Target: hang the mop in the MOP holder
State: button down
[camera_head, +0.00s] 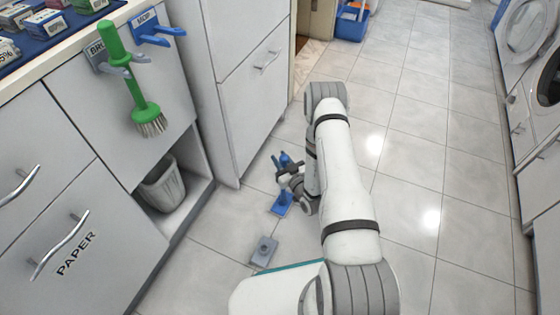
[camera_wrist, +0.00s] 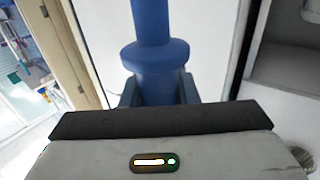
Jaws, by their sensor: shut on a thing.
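The blue mop (camera_head: 281,207) is upright or nearly so, low over the floor beside the cabinets; I cannot tell whether it touches the floor. My gripper (camera_head: 287,180) is shut on its handle. In the wrist view the blue handle (camera_wrist: 154,58) rises between my jaws (camera_wrist: 158,92), with a wider collar just above them. The blue MOP holder (camera_head: 158,30) is a two-pronged hook on the cabinet front at the upper left. It is empty and well apart from the mop.
A green brush (camera_head: 143,105) hangs in the grey holder (camera_head: 108,60) left of the MOP holder. A grey bin (camera_head: 163,188) stands in the open cabinet niche. The tiled floor at right is clear up to the washing machines (camera_head: 527,35).

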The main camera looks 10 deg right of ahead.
jog(key=shift+f+b, duration=0.55)
jog(key=shift+b, duration=0.05)
jog(key=c, duration=1.5)
grip_release()
jog(key=shift+s+f, duration=0.1)
jog(key=shift+f, duration=0.05)
jog(key=o, duration=0.4)
